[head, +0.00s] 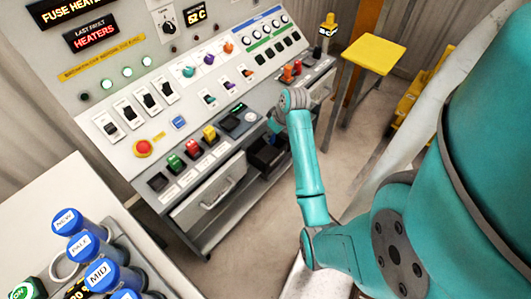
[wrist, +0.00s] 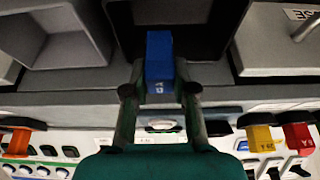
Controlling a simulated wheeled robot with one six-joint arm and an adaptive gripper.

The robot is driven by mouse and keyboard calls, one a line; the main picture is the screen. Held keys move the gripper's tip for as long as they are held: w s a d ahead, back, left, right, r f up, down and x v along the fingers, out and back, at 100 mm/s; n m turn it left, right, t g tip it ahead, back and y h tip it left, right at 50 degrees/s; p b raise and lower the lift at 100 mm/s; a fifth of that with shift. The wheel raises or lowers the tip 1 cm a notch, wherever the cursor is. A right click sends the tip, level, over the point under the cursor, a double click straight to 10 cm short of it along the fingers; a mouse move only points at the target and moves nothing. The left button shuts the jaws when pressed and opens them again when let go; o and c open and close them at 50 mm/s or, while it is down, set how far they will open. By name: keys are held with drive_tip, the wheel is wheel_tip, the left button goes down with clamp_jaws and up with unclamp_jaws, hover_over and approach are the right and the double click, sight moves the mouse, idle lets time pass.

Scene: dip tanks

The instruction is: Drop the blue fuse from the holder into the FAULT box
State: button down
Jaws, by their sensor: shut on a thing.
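My gripper (wrist: 160,92) is shut on the blue fuse (wrist: 160,58), which shows between the two fingertips in the wrist view. The fuse is clear of the panel and stands in front of a dark open box (wrist: 112,20). In the head view my gripper (head: 272,127) is low at the panel's front edge, above dark open bins (head: 266,158) under the desk. No FAULT label is readable, so I cannot tell which bin is the FAULT box. The fuse's height over the opening is not clear.
A grey open bin (wrist: 60,35) lies left of the dark box in the wrist view. Green, red and yellow fuses (head: 209,133) stand on the panel near a red stop button (head: 143,148). A drawer (head: 208,193) is below. A yellow stool (head: 374,53) stands at the right.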

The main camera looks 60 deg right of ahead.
drive_tip(key=shift+f, duration=1.05)
drive_tip(key=c, duration=0.9)
unclamp_jaws()
drive_tip(key=shift+o, duration=0.2)
drive_tip(key=v, duration=1.2)
drive_tip(key=shift+f, duration=0.1)
